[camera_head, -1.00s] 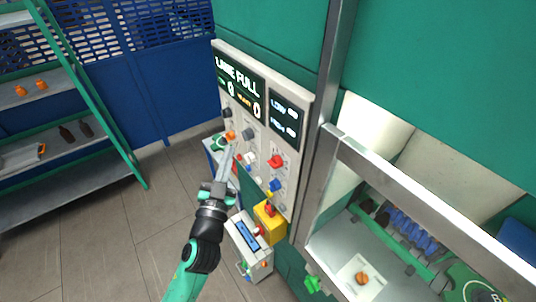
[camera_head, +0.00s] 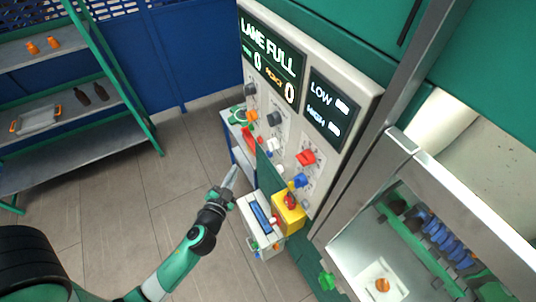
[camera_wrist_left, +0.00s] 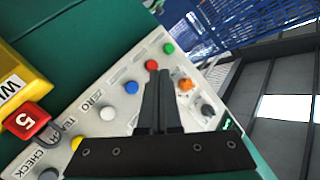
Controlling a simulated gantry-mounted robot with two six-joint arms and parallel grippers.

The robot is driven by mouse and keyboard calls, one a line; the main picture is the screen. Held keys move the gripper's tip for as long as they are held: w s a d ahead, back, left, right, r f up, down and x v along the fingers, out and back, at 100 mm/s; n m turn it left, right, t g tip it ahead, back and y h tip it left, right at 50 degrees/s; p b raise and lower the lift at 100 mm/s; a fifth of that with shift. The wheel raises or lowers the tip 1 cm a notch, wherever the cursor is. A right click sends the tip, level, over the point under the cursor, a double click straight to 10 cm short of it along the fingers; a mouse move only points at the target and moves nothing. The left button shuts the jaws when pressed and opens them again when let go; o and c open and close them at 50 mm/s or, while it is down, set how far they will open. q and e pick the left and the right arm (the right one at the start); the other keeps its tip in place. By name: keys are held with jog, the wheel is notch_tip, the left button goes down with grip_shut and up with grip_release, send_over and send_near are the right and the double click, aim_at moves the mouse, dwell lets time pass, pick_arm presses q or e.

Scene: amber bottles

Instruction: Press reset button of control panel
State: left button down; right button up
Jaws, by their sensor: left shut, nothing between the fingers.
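The control panel (camera_head: 330,70) stands on the green wall in the head view, with a lit "LANE FULL" display, knobs and coloured buttons. In the left wrist view, the pale panel face (camera_wrist_left: 122,118) has a red button (camera_wrist_left: 152,65), a green button (camera_wrist_left: 169,48), an orange control (camera_wrist_left: 185,85), a blue button (camera_wrist_left: 131,87) and a white button (camera_wrist_left: 107,113). I cannot read a reset label. My left gripper (camera_head: 232,172) is shut and empty, left of the panel's lower part. In the left wrist view its fingertips (camera_wrist_left: 160,72) overlap the panel near the red button; contact cannot be told.
A yellow box (camera_head: 287,219) with a red part sits below the panel, beside a small white unit (camera_head: 252,233) with a blue screen. A metal-framed opening (camera_head: 352,240) lies to the right. Shelves (camera_head: 90,135) stand left, with clear floor between.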

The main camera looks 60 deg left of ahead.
aim_at(269, 154)
pick_arm(q)
jog(key=shift+w, duration=0.1)
jog(key=w, duration=0.8)
jog(key=shift+w+b, duration=0.4)
dwell(1.6)
jog(key=shift+w+b, duration=0.3)
jog(key=shift+w, duration=0.1)
jog(key=shift+w, duration=0.45)
dwell(0.6)
dwell(0.3)
jog(key=shift+s, duration=0.85)
